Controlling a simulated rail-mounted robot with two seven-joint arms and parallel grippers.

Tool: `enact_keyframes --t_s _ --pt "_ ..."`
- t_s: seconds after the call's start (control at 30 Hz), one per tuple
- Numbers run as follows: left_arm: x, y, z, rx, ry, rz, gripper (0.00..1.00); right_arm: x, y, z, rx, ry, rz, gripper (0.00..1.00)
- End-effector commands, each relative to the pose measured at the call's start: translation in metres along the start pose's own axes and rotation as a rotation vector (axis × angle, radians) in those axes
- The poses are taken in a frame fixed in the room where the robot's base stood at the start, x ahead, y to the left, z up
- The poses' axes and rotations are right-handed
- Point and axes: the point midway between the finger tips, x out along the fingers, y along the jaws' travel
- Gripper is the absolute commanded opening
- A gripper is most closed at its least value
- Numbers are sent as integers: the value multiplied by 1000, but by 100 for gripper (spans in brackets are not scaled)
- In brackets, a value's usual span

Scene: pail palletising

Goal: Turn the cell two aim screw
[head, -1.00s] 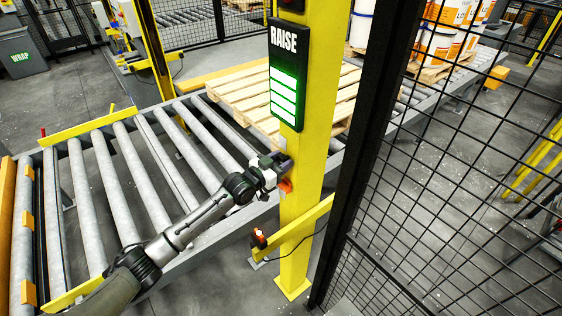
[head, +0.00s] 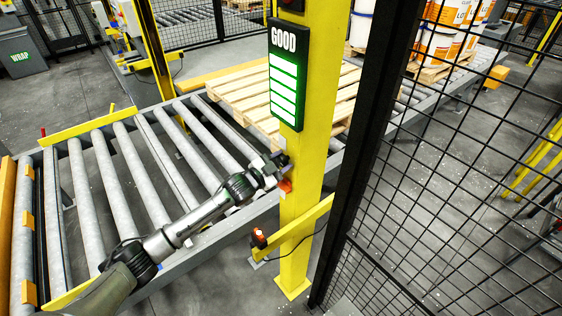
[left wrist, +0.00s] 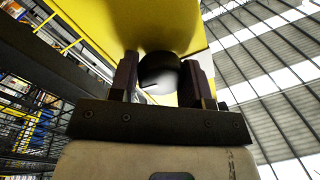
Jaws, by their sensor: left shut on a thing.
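The aim screw (left wrist: 160,72) shows in the left wrist view as a dark round knob on a yellow post. My left gripper (left wrist: 158,80) is shut on it, one finger on each side. In the head view my left gripper (head: 277,162) is at the left face of the yellow post (head: 300,215), and the knob is hidden there. A black display (head: 287,75) on the post above reads GOOD over several lit green bars. My right gripper is not in view.
A roller conveyor (head: 120,190) runs behind my arm, with a wooden pallet (head: 245,93) on it. A black mesh fence (head: 440,170) stands right of the post. An orange sensor (head: 259,238) sits low by the post.

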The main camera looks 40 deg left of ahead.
Motion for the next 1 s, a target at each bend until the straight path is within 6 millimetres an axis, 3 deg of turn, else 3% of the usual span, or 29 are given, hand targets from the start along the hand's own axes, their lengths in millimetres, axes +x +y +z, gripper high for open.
enact_keyframes --t_s 0.67,0.7,0.93,1.0 --pt "0 0 0 61 5 -1 20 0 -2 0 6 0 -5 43" --pt "0 0 0 61 5 -1 47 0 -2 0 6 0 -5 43" --pt "0 0 0 61 5 -1 69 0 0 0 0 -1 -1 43" --pt "0 0 0 61 5 -1 69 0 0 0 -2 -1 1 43"
